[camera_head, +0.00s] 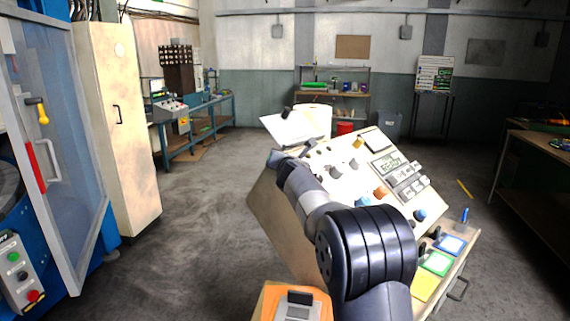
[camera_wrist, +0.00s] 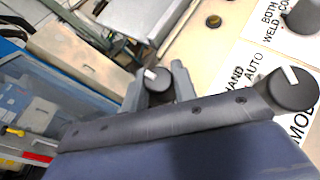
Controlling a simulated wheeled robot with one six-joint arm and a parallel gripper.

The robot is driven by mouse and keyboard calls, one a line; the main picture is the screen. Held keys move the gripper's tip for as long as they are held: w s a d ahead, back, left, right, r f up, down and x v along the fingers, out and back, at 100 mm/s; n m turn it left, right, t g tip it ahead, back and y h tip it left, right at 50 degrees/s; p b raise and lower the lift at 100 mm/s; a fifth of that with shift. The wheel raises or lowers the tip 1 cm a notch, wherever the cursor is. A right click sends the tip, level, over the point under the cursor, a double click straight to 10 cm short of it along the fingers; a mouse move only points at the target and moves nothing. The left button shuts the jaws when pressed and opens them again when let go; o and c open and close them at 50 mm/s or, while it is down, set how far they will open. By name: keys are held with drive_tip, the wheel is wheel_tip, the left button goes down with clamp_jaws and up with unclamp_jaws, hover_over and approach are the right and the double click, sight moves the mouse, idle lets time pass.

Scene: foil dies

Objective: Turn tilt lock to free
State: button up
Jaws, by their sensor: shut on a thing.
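In the wrist view my gripper (camera_wrist: 158,88) has its two fingers on either side of a small black knob (camera_wrist: 154,75) with a white pointer mark and is shut on it. The knob's label is hidden, so I cannot read whether it is the tilt lock or which position it points to. In the head view my gripper (camera_head: 281,158) is at the upper left edge of the sloping cream console panel (camera_head: 330,172). My arm covers the knob there.
A larger black mode knob (camera_wrist: 292,90) marked HAND and AUTO is close to the right finger. Another dark knob (camera_wrist: 302,16) is beyond it.

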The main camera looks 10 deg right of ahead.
drive_tip(key=shift+a+r+m+g+h+p, duration=0.15)
drive_tip(key=shift+r+m+g+h+p, duration=0.15)
drive_tip(key=shift+m+g+h+p, duration=0.5)
drive_tip(key=m+g+h+p, duration=0.1)
drive_tip(key=m+h+p, duration=0.1)
drive_tip(key=m+p, duration=0.1)
drive_tip(key=shift+r+m, duration=0.2)
drive_tip(key=shift+m, duration=0.1)
drive_tip(key=m+g+h+p, duration=0.1)
drive_tip(key=m+g+p, duration=0.1)
drive_tip(key=p, duration=0.3)
drive_tip(key=shift+m+g+h, duration=0.3)
drive_tip(key=shift+m+h, duration=0.1)
drive_tip(key=shift+m, duration=0.1)
drive_tip(key=shift+f+m+g+p, duration=0.15)
drive_tip(key=shift+m+g+p, duration=0.25)
drive_tip(key=shift+p, duration=0.6)
drive_tip(key=shift+f+m+h+p, duration=0.2)
drive_tip(key=shift+m+h+p, duration=0.1)
drive_tip(key=shift+p, duration=0.2)
drive_tip(key=o, duration=1)
drive_tip(key=shift+f, duration=0.1)
